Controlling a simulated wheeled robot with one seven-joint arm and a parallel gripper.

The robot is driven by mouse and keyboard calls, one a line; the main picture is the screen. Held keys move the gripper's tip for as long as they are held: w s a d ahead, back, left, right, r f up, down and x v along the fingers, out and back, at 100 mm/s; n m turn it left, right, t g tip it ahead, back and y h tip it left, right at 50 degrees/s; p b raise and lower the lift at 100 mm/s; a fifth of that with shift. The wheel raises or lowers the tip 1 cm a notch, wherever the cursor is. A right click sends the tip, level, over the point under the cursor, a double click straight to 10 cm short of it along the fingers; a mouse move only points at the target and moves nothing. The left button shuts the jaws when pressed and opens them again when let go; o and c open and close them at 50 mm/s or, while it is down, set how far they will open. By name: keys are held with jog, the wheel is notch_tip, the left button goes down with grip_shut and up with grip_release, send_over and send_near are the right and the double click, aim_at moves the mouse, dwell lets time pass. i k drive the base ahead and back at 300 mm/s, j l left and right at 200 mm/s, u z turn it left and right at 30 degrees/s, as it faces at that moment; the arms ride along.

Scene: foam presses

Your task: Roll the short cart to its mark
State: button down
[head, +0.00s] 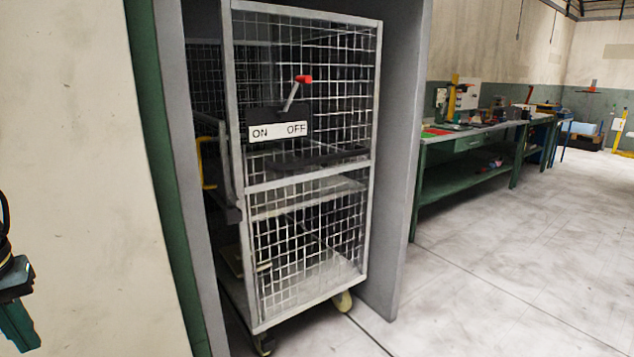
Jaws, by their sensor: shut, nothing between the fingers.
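A tall wire-mesh cage cart (373,120) on castors stands upright in a grey bay in the head view. It is the only wheeled cart that I can make out, and I cannot tell if it is the short cart. One cream castor (343,301) shows at its lower right and another wheel (264,343) at its lower front corner. A red-tipped lever (303,79) stands above an ON/OFF plate (277,131) on the mesh side, leaning towards OFF. No floor mark is clearly visible.
Grey bay walls (407,150) stand close on both sides of the cart. A green workbench (470,145) with tools runs along the right. The pale floor (520,260) at right is open.

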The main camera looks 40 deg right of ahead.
aim_at(305, 271)
jog(key=l, duration=0.65)
jog(key=i+l, duration=0.15)
jog(key=l, duration=1.2)
jog(key=i, duration=0.05)
